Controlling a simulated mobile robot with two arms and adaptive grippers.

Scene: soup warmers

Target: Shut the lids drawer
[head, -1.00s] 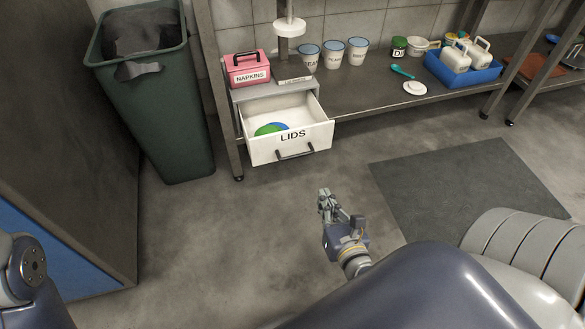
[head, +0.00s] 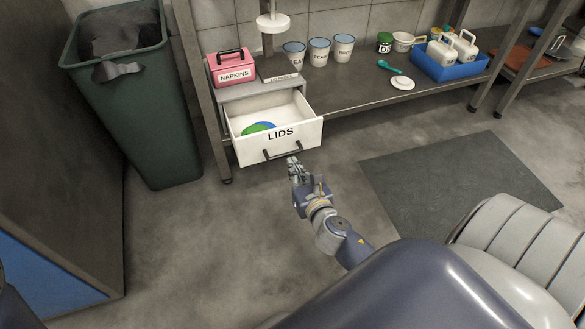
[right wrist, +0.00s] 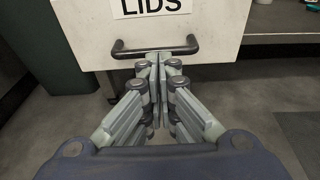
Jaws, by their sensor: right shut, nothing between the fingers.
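The white lids drawer (head: 298,139) is pulled out from the grey unit under the pink box. Its front carries the word LIDS and a dark bar handle (head: 283,151). My right gripper (head: 293,162) is shut and empty, just in front of the drawer, near the handle. In the right wrist view the drawer front (right wrist: 215,25) fills the top, and the closed fingertips (right wrist: 158,58) are at the handle (right wrist: 155,48); I cannot tell whether they touch it. My left gripper is not in view.
A green bin (head: 150,130) stands left of the drawer. A pink napkins box (head: 231,68) sits on top of the unit. The shelf holds several cups (head: 319,52) and a blue tray (head: 450,68). A dark mat (head: 460,185) lies on the floor at the right.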

